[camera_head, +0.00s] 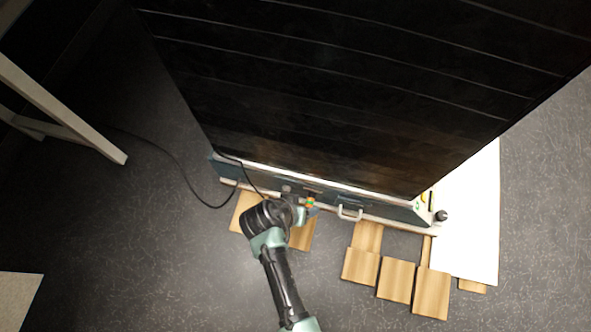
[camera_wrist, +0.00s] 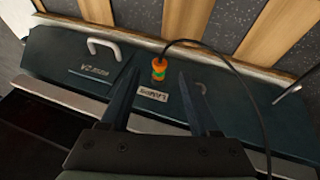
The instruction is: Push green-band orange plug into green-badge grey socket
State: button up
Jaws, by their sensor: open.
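The orange plug (camera_wrist: 158,69) with a green band shows in the wrist view at the front of the dark teal panel (camera_wrist: 60,55), with a black cable leaving its upper end. It is a small orange and green spot in the head view (camera_head: 311,203). My gripper (camera_wrist: 159,75) is open, its two dark fingers apart on either side of the plug in the picture. I cannot tell whether they touch it. In the head view my gripper (camera_head: 303,210) is at the panel's front. I cannot make out the grey socket or its green badge, nor whether the plug is seated.
A white label (camera_wrist: 152,94) is on the panel near the plug. A metal handle (camera_head: 349,214) sticks out farther right. The black cable (camera_wrist: 225,65) arcs over the panel. Wooden blocks (camera_head: 397,279) lie in front, and a large black cabinet (camera_head: 360,90) rises behind.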

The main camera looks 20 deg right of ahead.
jog(key=shift+b+x, duration=0.85)
jog(key=shift+x, duration=0.85)
jog(key=shift+c, duration=0.3)
grip_shut()
jog(key=shift+s+a+p, duration=0.35)
jog(key=shift+s+p, duration=0.15)
jog(key=shift+s+a, duration=0.15)
jog(key=shift+s, duration=0.1)
jog(key=shift+s+a+p, duration=0.2)
jog(key=shift+s+p, duration=0.1)
jog(key=shift+p, duration=0.15)
jog(key=shift+s, duration=0.1)
